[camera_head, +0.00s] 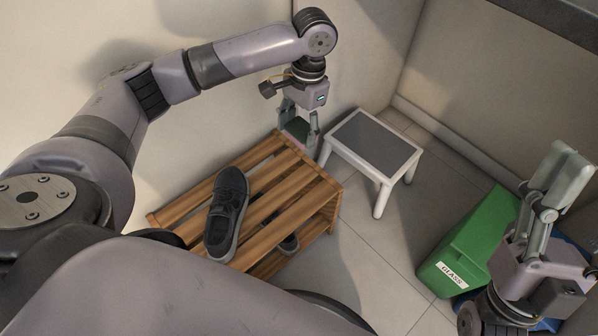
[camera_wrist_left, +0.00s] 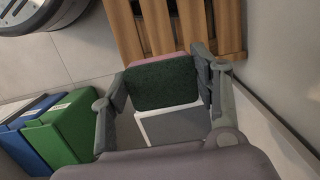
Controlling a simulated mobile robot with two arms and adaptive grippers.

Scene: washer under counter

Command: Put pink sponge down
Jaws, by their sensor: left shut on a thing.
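The pink sponge (camera_wrist_left: 162,86) is between the two fingers of my left gripper (camera_head: 299,124). In the left wrist view its dark green scouring side faces the camera, with a pink edge showing along the top. My left gripper is shut on it and also shows in the left wrist view (camera_wrist_left: 161,84). In the head view the sponge (camera_head: 297,129) is partly hidden by the fingers, above the far end of the wooden rack (camera_head: 258,187). My right gripper (camera_head: 562,172) is at the right, pointing up, with nothing visible in it; its finger gap is unclear.
A dark sneaker (camera_head: 228,212) lies on the rack's top, and another shoe (camera_head: 289,244) is on the lower shelf. A white stool with a grey top (camera_head: 374,141) stands beside the rack. A green glass bin (camera_head: 470,240) is at the right. Open floor lies between.

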